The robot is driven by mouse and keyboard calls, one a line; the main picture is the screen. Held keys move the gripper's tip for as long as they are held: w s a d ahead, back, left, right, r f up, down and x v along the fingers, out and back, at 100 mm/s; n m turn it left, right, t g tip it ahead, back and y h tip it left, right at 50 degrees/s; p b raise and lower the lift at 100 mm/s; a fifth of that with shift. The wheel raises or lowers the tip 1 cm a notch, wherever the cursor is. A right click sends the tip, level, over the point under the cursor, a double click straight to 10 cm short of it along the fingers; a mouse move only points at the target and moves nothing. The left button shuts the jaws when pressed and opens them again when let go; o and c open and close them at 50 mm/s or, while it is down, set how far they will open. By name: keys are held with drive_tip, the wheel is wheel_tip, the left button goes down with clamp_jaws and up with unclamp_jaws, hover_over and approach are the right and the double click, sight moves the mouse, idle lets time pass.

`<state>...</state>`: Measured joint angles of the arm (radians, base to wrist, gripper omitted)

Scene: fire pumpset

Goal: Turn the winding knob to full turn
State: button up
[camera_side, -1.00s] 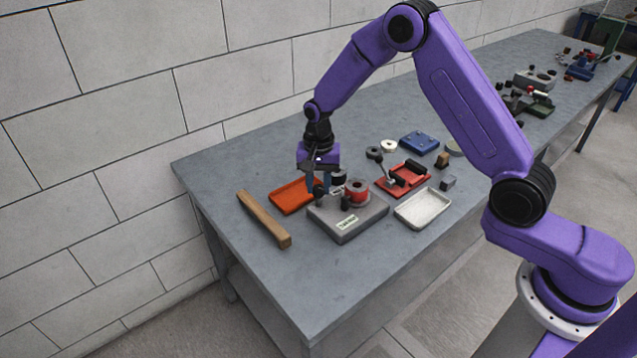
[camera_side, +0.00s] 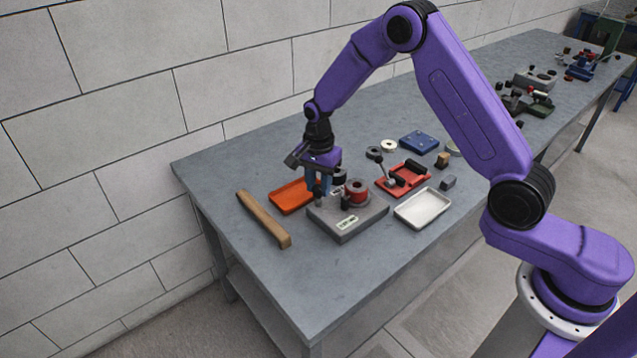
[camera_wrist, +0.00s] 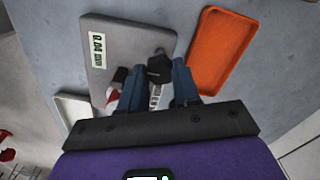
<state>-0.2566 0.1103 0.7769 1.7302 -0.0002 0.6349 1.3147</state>
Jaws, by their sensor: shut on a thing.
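The grey pump block (camera_side: 345,222) with a white label sits on the bench, with a red-and-grey round part (camera_side: 355,190) on top. My gripper (camera_side: 319,190) points down over the block's left back corner. In the wrist view, a black faceted knob (camera_wrist: 160,68), apparently the winding knob, lies between the blue fingers of my gripper (camera_wrist: 157,85). The gripper is shut on it. The block (camera_wrist: 120,40) extends beyond it there. Most of the knob is hidden by the fingers in the side view, and its turn angle cannot be read.
An orange tray (camera_side: 291,196) lies close behind my gripper, and a wooden bar (camera_side: 263,219) lies to the left. A white tray (camera_side: 423,208) and a red tray with dark parts (camera_side: 403,180) lie to the right. The bench front (camera_side: 300,285) is clear.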

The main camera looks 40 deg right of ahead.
sight(318, 188)
drive_tip(key=o, duration=1.1)
drive_tip(key=shift+c, duration=0.2)
wheel_tip(318, 188, up, 18)
drive_tip(key=shift+f, duration=0.25)
drive_tip(key=s+a+r+n, duration=0.1)
drive_tip(key=s+a+n, duration=0.1)
drive_tip(key=s+n, duration=0.5)
drive_tip(key=s+a+n, duration=0.2)
drive_tip(key=s+n, duration=0.4)
drive_tip(key=s, duration=0.3)
drive_tip(key=s+d+f+n, duration=0.1)
drive_tip(key=s+d+n, duration=0.3)
drive_tip(key=s, duration=0.6)
drive_tip(key=s+d+f+n, duration=0.1)
drive_tip(key=s+d+n, duration=0.3)
drive_tip(key=s+n, duration=0.5)
drive_tip(key=shift+s+f, duration=0.2)
drive_tip(key=shift+s, duration=0.6)
